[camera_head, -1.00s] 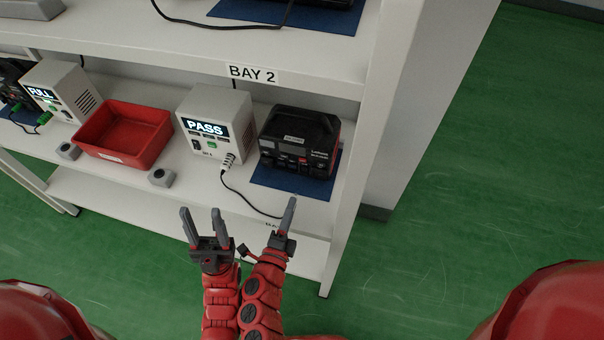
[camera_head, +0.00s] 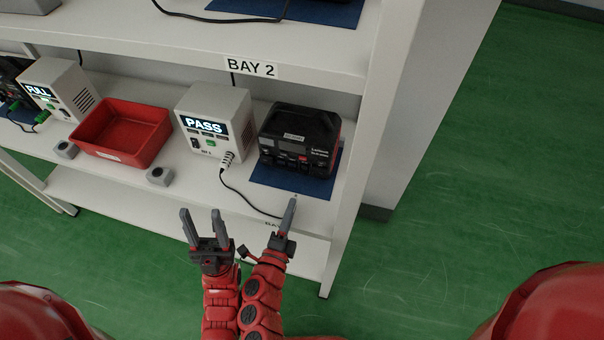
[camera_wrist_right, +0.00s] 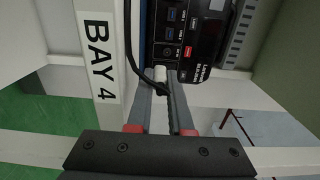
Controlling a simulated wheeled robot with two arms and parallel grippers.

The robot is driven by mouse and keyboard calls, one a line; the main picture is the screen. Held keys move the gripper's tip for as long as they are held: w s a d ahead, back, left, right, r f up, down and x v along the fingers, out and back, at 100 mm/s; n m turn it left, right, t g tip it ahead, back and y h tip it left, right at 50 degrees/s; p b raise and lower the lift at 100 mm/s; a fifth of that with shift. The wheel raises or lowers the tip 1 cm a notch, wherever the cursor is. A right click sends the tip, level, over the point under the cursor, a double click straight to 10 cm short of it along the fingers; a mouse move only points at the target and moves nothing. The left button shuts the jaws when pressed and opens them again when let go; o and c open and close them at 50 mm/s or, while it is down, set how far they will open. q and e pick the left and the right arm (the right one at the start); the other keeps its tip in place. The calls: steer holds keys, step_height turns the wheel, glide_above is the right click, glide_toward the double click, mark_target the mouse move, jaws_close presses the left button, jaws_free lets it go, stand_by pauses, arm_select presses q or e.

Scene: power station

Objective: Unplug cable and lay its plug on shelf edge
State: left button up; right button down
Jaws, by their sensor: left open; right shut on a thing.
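The black cable (camera_head: 238,194) runs from a grey ribbed connector (camera_head: 228,159) on the front of the white PASS unit (camera_head: 217,120), across the shelf (camera_head: 207,184) to its front edge beside my right gripper (camera_head: 288,216). In the right wrist view my right gripper (camera_wrist_right: 163,88) is shut on the cable's plug (camera_wrist_right: 161,74), whose pale end shows between the fingertips. The cable loops back from it. The plug is hidden in the head view. My left gripper (camera_head: 204,228) is open and empty, in front of the shelf edge, left of the right one.
A black and red battery unit (camera_head: 300,140) stands on a blue mat (camera_head: 290,180) at right. A red bin (camera_head: 122,130) and small grey blocks (camera_head: 160,176) lie left. The upper shelf (camera_head: 200,45) overhangs; a white post (camera_head: 362,150) bounds the right side.

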steer(key=shift+f+b, duration=0.45)
steer(key=shift+f, duration=0.15)
steer(key=c, duration=0.7)
jaws_free()
steer(key=shift+c, duration=0.2)
steer(key=shift+f, duration=0.1)
